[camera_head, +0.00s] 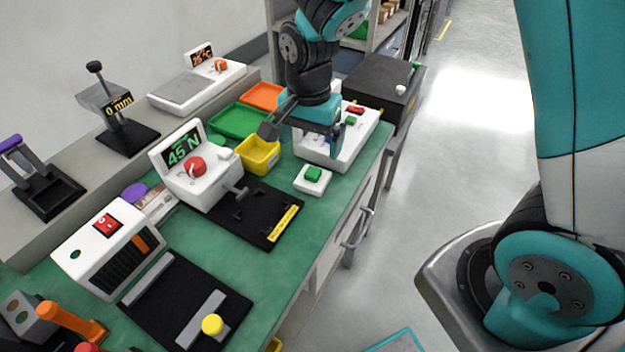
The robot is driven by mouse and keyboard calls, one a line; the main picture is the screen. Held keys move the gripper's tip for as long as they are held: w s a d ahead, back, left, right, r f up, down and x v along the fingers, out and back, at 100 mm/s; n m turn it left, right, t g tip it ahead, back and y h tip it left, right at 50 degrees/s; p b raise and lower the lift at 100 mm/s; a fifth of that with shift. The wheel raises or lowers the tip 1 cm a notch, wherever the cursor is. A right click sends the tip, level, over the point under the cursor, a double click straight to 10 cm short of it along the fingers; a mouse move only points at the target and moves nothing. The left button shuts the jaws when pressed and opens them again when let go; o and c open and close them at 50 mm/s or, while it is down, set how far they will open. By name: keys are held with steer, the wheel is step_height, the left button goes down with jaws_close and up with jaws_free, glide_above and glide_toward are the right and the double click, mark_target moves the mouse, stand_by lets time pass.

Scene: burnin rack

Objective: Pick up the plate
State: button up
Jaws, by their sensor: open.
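I cannot pick out a loose plate with certainty in the head view. The flat black base (262,212) with a yellow label lies in front of the white device marked 45 N (190,172). Another flat black base (170,292), carrying a grey bar and a yellow knob, lies nearer on the bench. My gripper (308,138) hangs open over the far part of the bench, near a white box with red and green buttons (352,140). It partly hides that box. I see nothing between the fingers, though the view there is small.
The green bench top (315,222) holds a yellow bin (257,156), a green tray (238,122), an orange tray (263,96) and a white block with a green button (313,179). A dark box (383,82) stands beyond.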

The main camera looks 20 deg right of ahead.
mark_target(313, 172)
step_height(313, 172, down, 4)
steer(key=shift+r, duration=0.1)
steer(key=shift+s+d+f, duration=0.1)
steer(key=shift+f, duration=1.3)
steer(key=shift+s+d+f, duration=0.1)
steer(key=shift+f, duration=1.25)
steer(key=c, duration=1)
